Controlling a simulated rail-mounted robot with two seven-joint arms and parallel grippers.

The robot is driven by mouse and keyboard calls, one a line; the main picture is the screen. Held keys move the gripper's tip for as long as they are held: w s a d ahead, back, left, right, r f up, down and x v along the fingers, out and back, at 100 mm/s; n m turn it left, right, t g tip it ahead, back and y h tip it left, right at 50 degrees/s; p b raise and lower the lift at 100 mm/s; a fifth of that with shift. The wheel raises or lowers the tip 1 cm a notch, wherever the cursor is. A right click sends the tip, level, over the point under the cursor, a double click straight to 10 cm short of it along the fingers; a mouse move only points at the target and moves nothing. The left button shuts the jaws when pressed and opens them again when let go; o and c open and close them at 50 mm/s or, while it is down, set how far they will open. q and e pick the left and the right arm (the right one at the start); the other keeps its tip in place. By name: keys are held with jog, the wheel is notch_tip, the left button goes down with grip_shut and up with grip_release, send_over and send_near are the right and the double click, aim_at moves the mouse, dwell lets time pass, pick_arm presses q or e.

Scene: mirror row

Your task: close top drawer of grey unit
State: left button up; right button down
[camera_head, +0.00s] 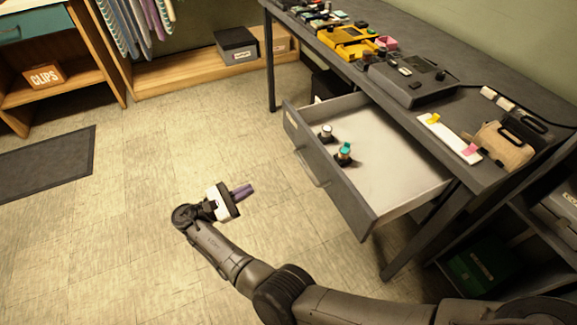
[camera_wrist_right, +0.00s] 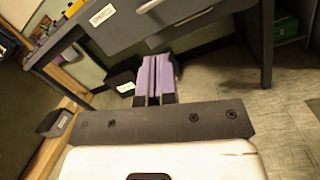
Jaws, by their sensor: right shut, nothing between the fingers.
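The grey unit's top drawer (camera_head: 400,185) is pulled well out from under the dark grey desk top (camera_head: 466,110) in the head view. Its front (camera_head: 322,172) faces left and carries a bar handle (camera_head: 312,168). Two small items, one white-topped (camera_head: 326,132) and one teal-topped (camera_head: 344,151), stand inside. In the right wrist view the drawer front (camera_wrist_right: 125,22) shows at the top. My right gripper (camera_head: 243,191) is shut and empty, with purple fingers, left of the drawer front and apart from it. The fingers also show in the wrist view (camera_wrist_right: 155,78). My left gripper is not in view.
The desk top holds a yellow device (camera_head: 347,42), a grey device (camera_head: 414,80) and a tan pouch (camera_head: 503,146). A dark mat (camera_head: 45,163) lies on the floor at left. A wooden shelf unit (camera_head: 65,80) stands at back left. The floor left of the drawer is clear.

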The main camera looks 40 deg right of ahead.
jog(key=s+d+r+n, duration=0.1)
jog(key=s+d, duration=0.1)
jog(key=d, duration=0.4)
jog(key=s+d+r+n, duration=0.2)
jog(key=d, duration=0.5)
jog(key=shift+g, duration=0.3)
jog(key=shift+s+d, duration=0.1)
jog(key=shift+r, duration=0.1)
